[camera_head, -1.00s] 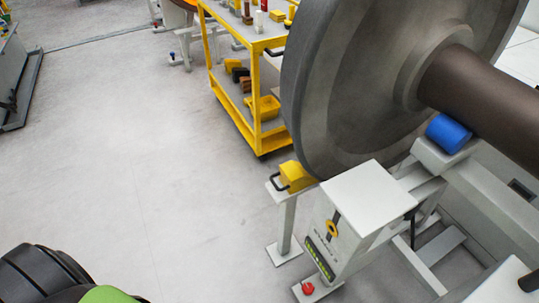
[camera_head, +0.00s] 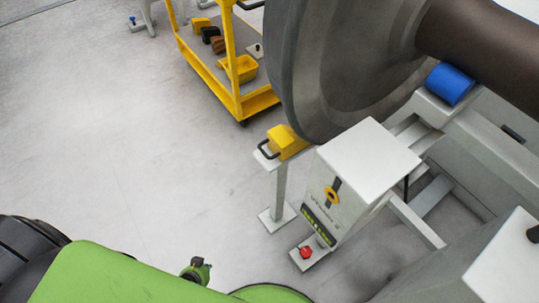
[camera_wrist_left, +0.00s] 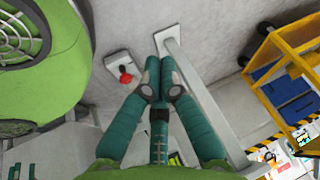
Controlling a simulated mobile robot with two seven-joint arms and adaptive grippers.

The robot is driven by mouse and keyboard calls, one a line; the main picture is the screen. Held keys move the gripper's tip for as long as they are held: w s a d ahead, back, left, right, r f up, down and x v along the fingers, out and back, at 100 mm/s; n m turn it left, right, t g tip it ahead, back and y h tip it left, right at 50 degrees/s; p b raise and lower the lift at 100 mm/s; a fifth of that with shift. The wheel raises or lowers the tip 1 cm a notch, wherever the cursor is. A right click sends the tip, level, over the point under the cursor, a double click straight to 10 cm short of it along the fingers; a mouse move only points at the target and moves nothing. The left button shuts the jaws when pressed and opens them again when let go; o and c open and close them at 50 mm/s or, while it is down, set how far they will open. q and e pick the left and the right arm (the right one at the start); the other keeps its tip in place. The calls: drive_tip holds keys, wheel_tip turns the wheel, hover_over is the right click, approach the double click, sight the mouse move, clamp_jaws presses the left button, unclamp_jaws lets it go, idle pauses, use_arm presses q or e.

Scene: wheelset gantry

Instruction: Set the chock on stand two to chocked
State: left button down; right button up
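The yellow chock (camera_head: 289,141) with a dark handle sits on top of a slim white post, beside the foot of the large grey wheel (camera_head: 345,65). I cannot tell whether it touches the wheel. The white stand box (camera_head: 368,158) is to its right, with a dark and yellow dial (camera_head: 332,196) on its front. My left gripper (camera_head: 197,270) shows small at the bottom, left of the stand and apart from the chock. In the left wrist view its teal fingers (camera_wrist_left: 160,68) are together, with nothing seen between them. The chock is not identifiable there. My right gripper is not in view.
The white post's foot plate (camera_head: 277,217) and a red knob (camera_head: 305,252) on a floor plate are by the stand. A yellow cart (camera_head: 238,105) stands behind. A blue roller (camera_head: 450,84) is under the axle. The floor at left is clear.

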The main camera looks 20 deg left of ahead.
sight(277, 146)
use_arm(q)
drive_tip(key=w+a+r+m+t+b, duration=0.2)
drive_tip(key=w+a+m+t+b, duration=0.15)
drive_tip(key=w, duration=0.75)
drive_tip(key=w+r+m+t+h+b, duration=0.3)
drive_tip(key=w+r+m+t+b, duration=0.2)
drive_tip(key=w+r, duration=0.65)
drive_tip(key=d+r+m+h+b, duration=0.2)
drive_tip(key=d+r+m+h, duration=0.1)
drive_tip(key=r+m, duration=0.3)
drive_tip(key=d+r+m+h+b, duration=0.3)
drive_tip(key=r+m+h, duration=0.2)
drive_tip(key=r, duration=0.3)
drive_tip(key=shift+w+d+r+m+b, duration=0.3)
drive_tip(key=shift+d+m, duration=0.1)
drive_tip(key=shift+m, duration=0.25)
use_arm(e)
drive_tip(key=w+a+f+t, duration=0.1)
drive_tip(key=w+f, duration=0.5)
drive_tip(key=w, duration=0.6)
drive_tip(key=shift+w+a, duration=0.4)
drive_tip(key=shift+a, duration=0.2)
use_arm(q)
drive_tip(key=shift+f, duration=0.1)
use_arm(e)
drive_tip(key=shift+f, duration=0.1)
